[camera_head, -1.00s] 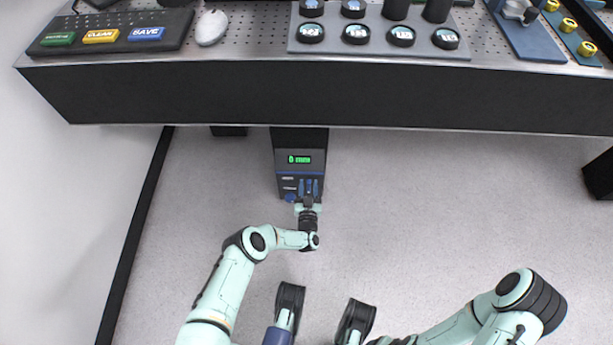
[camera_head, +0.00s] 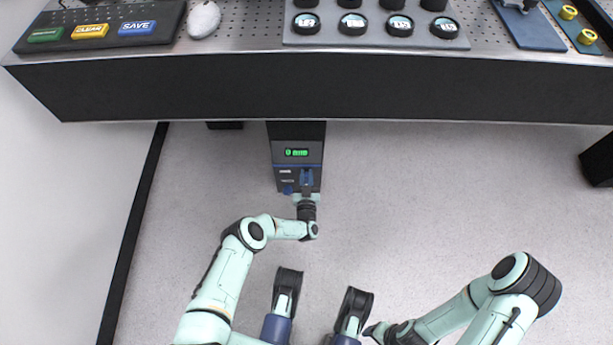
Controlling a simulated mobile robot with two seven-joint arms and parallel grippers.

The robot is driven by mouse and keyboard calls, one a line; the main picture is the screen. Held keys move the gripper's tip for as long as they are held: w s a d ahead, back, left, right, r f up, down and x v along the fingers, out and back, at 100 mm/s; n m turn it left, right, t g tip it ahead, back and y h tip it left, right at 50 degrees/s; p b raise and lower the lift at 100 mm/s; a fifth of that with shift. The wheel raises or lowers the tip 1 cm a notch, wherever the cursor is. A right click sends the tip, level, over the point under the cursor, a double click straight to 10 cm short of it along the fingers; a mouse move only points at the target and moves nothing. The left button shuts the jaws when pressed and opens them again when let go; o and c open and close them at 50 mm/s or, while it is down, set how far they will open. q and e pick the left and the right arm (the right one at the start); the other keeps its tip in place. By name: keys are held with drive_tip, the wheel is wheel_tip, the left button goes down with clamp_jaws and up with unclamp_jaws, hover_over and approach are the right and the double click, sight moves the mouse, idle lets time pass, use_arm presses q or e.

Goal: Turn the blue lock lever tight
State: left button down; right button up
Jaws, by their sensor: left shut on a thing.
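A dark column (camera_head: 284,157) with a green lit readout (camera_head: 296,152) stands below the bench front. The blue lock lever (camera_head: 307,179) is on its sloped face, right of the small labels, and is mostly covered by my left gripper. My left gripper (camera_head: 306,174) points away from me and is shut on the lever. A small blue piece (camera_head: 287,190) shows at the column's lower left, beside the gripper. My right gripper (camera_head: 373,329) is low in the view, away from the column; its fingers are too small and dark to read.
The bench (camera_head: 230,88) overhangs the column. On it are a key panel (camera_head: 70,44), a pale mouse (camera_head: 204,19) and a grey rack (camera_head: 380,37) with several black round pieces. A dark block (camera_head: 599,160) stands at the far right. The grey floor around the column is clear.

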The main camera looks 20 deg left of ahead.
use_arm(q)
drive_tip(key=shift+n, duration=0.3)
drive_tip(key=shift+s+a+f+n, duration=0.1)
drive_tip(key=shift+a+f+n, duration=0.25)
drive_tip(key=shift+n, duration=2.4)
drive_tip(key=shift+s+a+f+n, duration=0.1)
drive_tip(key=shift+a+f+n, duration=0.25)
drive_tip(key=shift+n, duration=2.45)
drive_tip(key=shift+s+a+f+n, duration=0.1)
drive_tip(key=shift+a+f+n, duration=0.25)
drive_tip(key=shift+n, duration=2.4)
drive_tip(key=shift+w, duration=0.1)
drive_tip(key=c, duration=1.1)
unclamp_jaws()
drive_tip(key=shift+f, duration=0.1)
